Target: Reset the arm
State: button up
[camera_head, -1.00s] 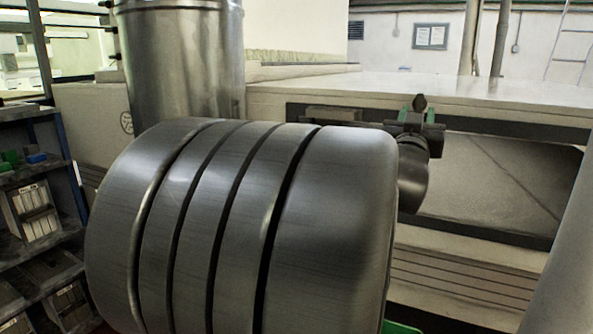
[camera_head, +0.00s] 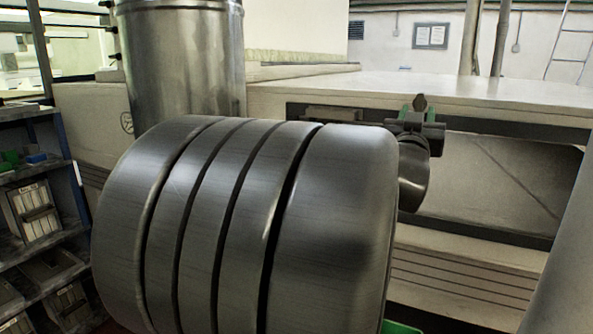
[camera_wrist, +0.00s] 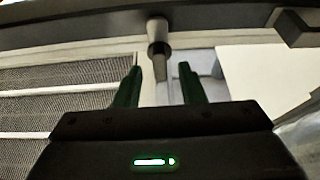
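My gripper (camera_head: 418,110) is at the right of centre in the head view, in front of the oven-like machine (camera_head: 420,86). Its two green fingers stand apart in the wrist view (camera_wrist: 159,68), with a gap between them. A small knob-like fitting (camera_wrist: 157,32) shows just beyond the fingertips, in line with the gap. I see nothing clamped between the fingers. A large dark ribbed link of my arm fills the middle of the head view and hides much behind it.
A shiny metal duct (camera_head: 182,60) stands at the back left. A shelf rack (camera_head: 30,160) with bins is at the far left. A pale post (camera_head: 570,250) is at the right edge.

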aim_at(417, 104)
jog(key=v, duration=1.1)
jog(key=x, duration=1.4)
jog(key=shift+p, duration=0.35)
jog(key=shift+r+m+h+p, duration=0.2)
jog(key=shift+m+h+p, duration=0.25)
jog(key=shift+p, duration=0.25)
jog(key=shift+s+a+r+m+g+h+p, duration=0.1)
jog(key=shift+m+g+h+p, duration=0.1)
jog(key=shift+m+p, duration=0.3)
jog(key=shift+a+m+g+h+p, duration=0.1)
jog(key=shift+m+g+p, duration=0.1)
jog(key=shift+m+p, duration=0.2)
jog(key=m+g+h+p, duration=0.1)
jog(key=m+p, duration=0.1)
jog(key=m+h+p, duration=0.1)
jog(key=m+p, duration=0.2)
jog(key=shift+m+g, duration=0.25)
jog(key=shift+g, duration=0.15)
jog(key=m+g+h+p, duration=0.1)
jog(key=m+g+p, duration=0.1)
jog(key=m+p, duration=0.2)
jog(key=shift+m, duration=0.3)
jog(key=shift+m+g+h+p, duration=0.25)
jog(key=shift+m+g+p, duration=0.25)
jog(key=shift+m+p, duration=0.5)
jog(key=shift+a+f, duration=0.1)
jog(key=shift+f, duration=0.15)
